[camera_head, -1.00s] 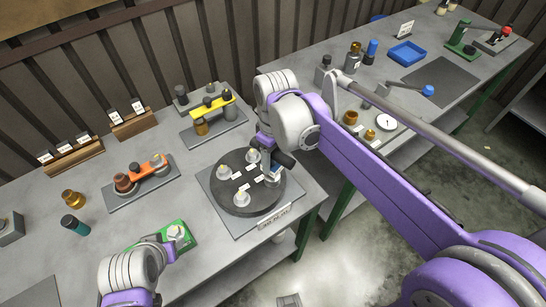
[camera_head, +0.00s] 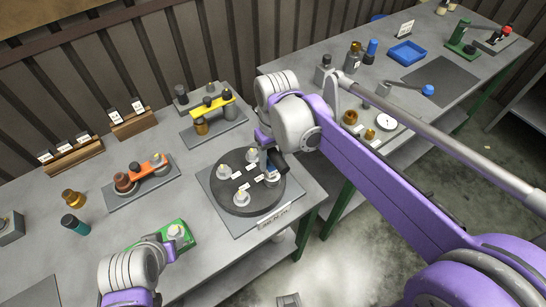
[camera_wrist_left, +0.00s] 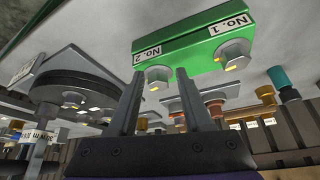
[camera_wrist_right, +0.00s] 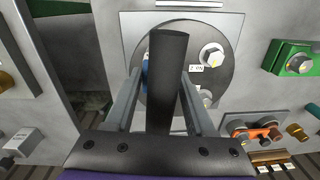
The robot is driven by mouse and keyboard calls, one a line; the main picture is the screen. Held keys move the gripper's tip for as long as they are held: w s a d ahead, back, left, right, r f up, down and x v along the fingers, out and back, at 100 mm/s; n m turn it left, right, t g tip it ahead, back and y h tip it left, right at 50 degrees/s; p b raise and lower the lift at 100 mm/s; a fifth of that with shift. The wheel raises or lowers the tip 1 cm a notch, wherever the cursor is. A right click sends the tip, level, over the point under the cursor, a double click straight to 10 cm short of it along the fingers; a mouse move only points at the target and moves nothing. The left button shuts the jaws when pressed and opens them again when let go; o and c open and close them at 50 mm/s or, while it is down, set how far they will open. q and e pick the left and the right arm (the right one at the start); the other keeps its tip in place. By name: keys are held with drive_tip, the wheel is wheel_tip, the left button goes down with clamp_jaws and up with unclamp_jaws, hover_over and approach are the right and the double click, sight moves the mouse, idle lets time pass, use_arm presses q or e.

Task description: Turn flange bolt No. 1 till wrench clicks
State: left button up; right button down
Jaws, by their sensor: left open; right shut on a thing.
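The black round flange disc (camera_head: 240,207) lies on a grey plate and carries several pale bolts with white labels, too small to read. My right gripper (camera_head: 272,150) is over its right side, shut on a dark wrench handle; the wrench handle (camera_wrist_right: 167,85) stands between its fingers in the right wrist view. A bolt (camera_wrist_right: 211,55) shows beside the handle; the wrench's working end is hidden. A green block (camera_wrist_left: 190,45) has two bolts labelled No. 1 and No. 2. My left gripper (camera_wrist_left: 160,100) is open and empty near it, fingers apart.
An orange-topped fixture (camera_head: 150,167) and a yellow-topped fixture (camera_head: 212,105) stand behind.

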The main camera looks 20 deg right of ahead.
sight(272, 149)
drive_tip(key=shift+r, duration=0.1)
use_arm(q)
drive_tip(key=shift+w+r+p, duration=0.3)
drive_tip(key=shift+r+p, duration=0.15)
drive_tip(key=shift+r, duration=0.2)
drive_tip(key=shift+w+r+p, duration=0.25)
drive_tip(key=shift+r+p, duration=0.2)
drive_tip(key=shift+r, duration=0.15)
drive_tip(key=shift+w+r+p, duration=0.3)
drive_tip(key=shift+r+p, duration=0.15)
drive_tip(key=shift+r, duration=0.2)
use_arm(e)
drive_tip(key=shift+r, duration=2.45)
use_arm(q)
drive_tip(key=shift+s, duration=0.1)
